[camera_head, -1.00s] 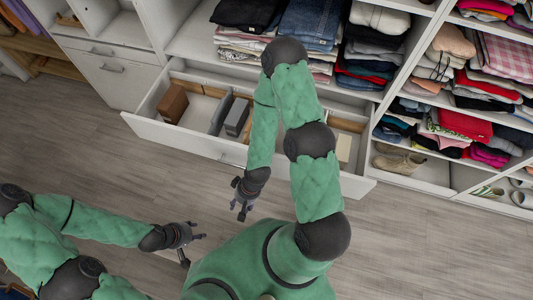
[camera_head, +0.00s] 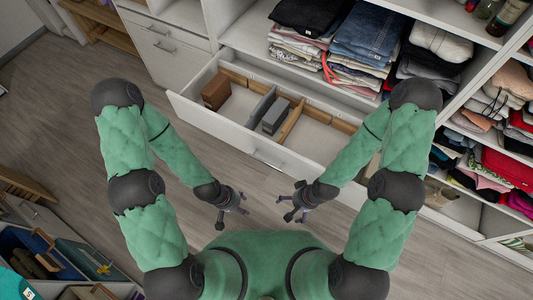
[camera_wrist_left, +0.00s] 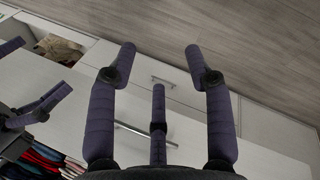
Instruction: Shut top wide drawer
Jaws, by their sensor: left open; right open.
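The top wide drawer (camera_head: 215,123) is pulled out from the shelving in the head view, its white front panel facing me. Its handle (camera_head: 267,160) is at the middle of the panel. Inside are a brown box (camera_head: 215,91), a grey box (camera_head: 275,116) and wooden dividers. My left gripper (camera_head: 233,212) is open and empty, in front of the panel and apart from it. My right gripper (camera_head: 286,208) is open and empty beside it, also short of the panel. In the left wrist view, my left fingers (camera_wrist_left: 160,52) are spread, with a handle (camera_wrist_left: 140,134) behind them.
Folded clothes (camera_head: 350,40) fill the shelves above the drawer. A closed white cabinet (camera_head: 165,50) stands to the left. Another unit with open drawers (camera_head: 65,250) is at the lower left. Grey wooden floor (camera_head: 70,120) lies clear between them.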

